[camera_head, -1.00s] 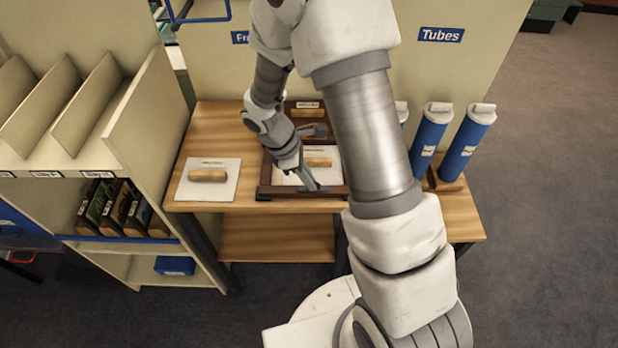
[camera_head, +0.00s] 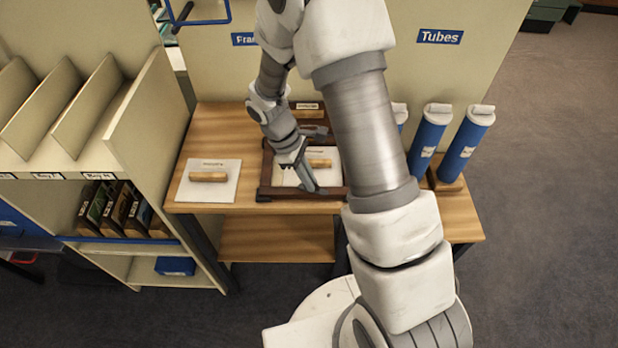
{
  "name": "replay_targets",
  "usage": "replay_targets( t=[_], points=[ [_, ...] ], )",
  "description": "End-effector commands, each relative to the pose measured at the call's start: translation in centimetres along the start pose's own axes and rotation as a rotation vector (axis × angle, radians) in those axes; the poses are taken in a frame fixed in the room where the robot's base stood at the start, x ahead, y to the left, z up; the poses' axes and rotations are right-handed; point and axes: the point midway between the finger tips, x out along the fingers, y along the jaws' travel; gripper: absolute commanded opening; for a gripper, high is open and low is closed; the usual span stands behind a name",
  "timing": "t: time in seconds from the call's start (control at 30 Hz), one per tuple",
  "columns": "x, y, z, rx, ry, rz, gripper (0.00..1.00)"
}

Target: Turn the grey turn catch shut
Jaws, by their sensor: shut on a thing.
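A dark brown wooden frame (camera_head: 272,192) lies on the wooden table, with a white panel (camera_head: 290,178) with a wooden handle (camera_head: 319,163) set inside it. My gripper (camera_head: 317,190) points down at the front rail of the frame, right of its middle. It is shut on the grey turn catch there. The catch is small and mostly hidden behind the fingers, so its exact angle cannot be told. My forearm hides the right side of the frame.
A second white panel with a wooden handle (camera_head: 208,177) lies on the table to the left. Blue tubes (camera_head: 467,143) stand in a holder at the right. A shelf unit (camera_head: 150,135) with dividers stands left of the table. Bare tabletop (camera_head: 222,125) shows behind the left panel.

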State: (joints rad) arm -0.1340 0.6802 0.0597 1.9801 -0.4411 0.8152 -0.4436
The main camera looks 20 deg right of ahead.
Motion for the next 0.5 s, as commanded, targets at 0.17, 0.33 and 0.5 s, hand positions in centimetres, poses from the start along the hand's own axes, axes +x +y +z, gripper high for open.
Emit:
replay_targets(
  t=[0.17, 0.33, 0.5],
  points=[
    [-0.09, 0.29, 0.00, 0.157, 0.002, -0.064, 0.00],
    [-0.06, 0.46, 0.04, 0.307, 0.002, -0.126, 0.00],
    [-0.05, 0.64, 0.09, 0.456, 0.002, -0.187, 0.00]
  ],
)
